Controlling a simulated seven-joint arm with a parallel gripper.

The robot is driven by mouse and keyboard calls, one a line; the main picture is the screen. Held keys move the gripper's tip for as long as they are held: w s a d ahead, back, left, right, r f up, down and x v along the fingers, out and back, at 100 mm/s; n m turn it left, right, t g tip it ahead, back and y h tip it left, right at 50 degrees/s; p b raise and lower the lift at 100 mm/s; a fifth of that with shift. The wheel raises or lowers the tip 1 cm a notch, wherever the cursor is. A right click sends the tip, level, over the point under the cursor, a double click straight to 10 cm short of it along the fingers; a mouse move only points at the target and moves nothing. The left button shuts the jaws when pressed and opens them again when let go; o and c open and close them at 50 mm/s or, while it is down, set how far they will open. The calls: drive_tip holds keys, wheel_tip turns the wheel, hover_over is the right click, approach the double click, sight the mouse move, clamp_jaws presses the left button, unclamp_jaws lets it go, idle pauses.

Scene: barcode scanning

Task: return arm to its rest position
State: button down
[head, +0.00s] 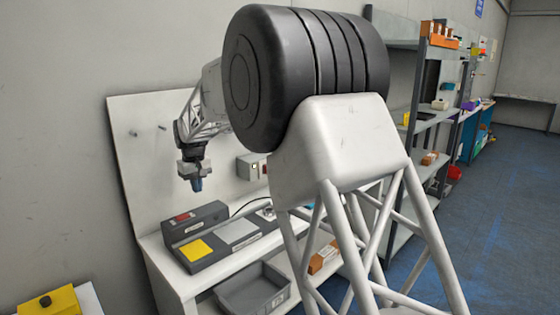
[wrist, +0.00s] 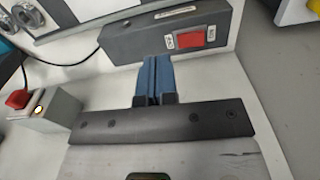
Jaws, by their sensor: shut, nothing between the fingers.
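My gripper (head: 197,184) hangs in the air in front of the white back panel, above the workbench, in the head view. Its blue fingers show in the wrist view (wrist: 153,72), shut together with nothing between them. My arm reaches in from the upper middle of the head view, and its big dark joint hides part of the bench. Below the gripper stands a dark grey scanner station (head: 195,222) with a red part on top. It also shows in the wrist view (wrist: 175,36), behind the fingertips.
A yellow pad (head: 196,250) and a grey pad (head: 238,233) lie on the bench. A grey bin (head: 252,290) and an orange-brown box (head: 324,257) sit lower. A small box with a red button (wrist: 42,108) is left of the fingers. Shelves (head: 432,122) stand at right.

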drive_tip(key=s+d+r+m, duration=0.1)
drive_tip(key=s+d+r, duration=0.2)
drive_tip(key=s+d, duration=0.55)
drive_tip(key=s+d+r+m+t, duration=0.1)
drive_tip(key=s+d+r+m, duration=0.15)
drive_tip(key=s+d, duration=0.65)
drive_tip(key=s+d+r+m, duration=0.1)
drive_tip(key=s+d+r, duration=0.3)
drive_tip(key=d, duration=0.9)
drive_tip(key=s+d+f+m, duration=0.1)
drive_tip(key=s+d+f, duration=0.2)
drive_tip(key=s, duration=0.7)
drive_tip(key=s+d+f+m+t, duration=0.1)
drive_tip(key=s+d+f, duration=0.2)
drive_tip(key=s+d, duration=0.4)
drive_tip(key=s+d+f+m, duration=0.2)
drive_tip(key=s+d, duration=0.4)
drive_tip(key=s, duration=0.7)
drive_tip(key=shift+f, duration=0.6)
